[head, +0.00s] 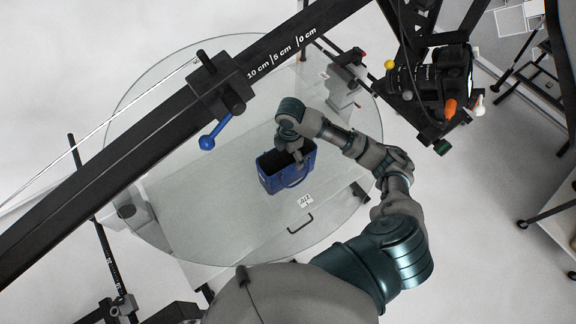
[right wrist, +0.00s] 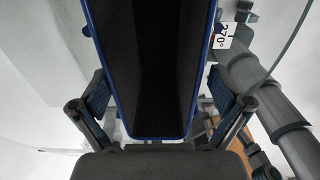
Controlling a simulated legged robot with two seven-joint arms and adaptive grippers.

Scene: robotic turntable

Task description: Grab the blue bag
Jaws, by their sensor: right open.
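The blue bag (head: 287,170) stands on the round glass turntable (head: 185,205), its dark open top facing up. In the right wrist view the bag (right wrist: 150,70) fills the middle, with its blue rim and black inside seen from above. My right gripper (head: 297,156) is over the bag's upper right part in the head view. In the right wrist view the right gripper (right wrist: 158,112) is open, with one finger on each side of the bag. I cannot tell whether the fingers touch it. My left gripper is not in view.
A black beam (head: 150,120) with a scale and a blue-knobbed clamp (head: 217,95) crosses above the turntable. A camera rig (head: 440,85) hangs at the upper right. A black handle (head: 300,224) lies near the bag. The turntable's left part is clear.

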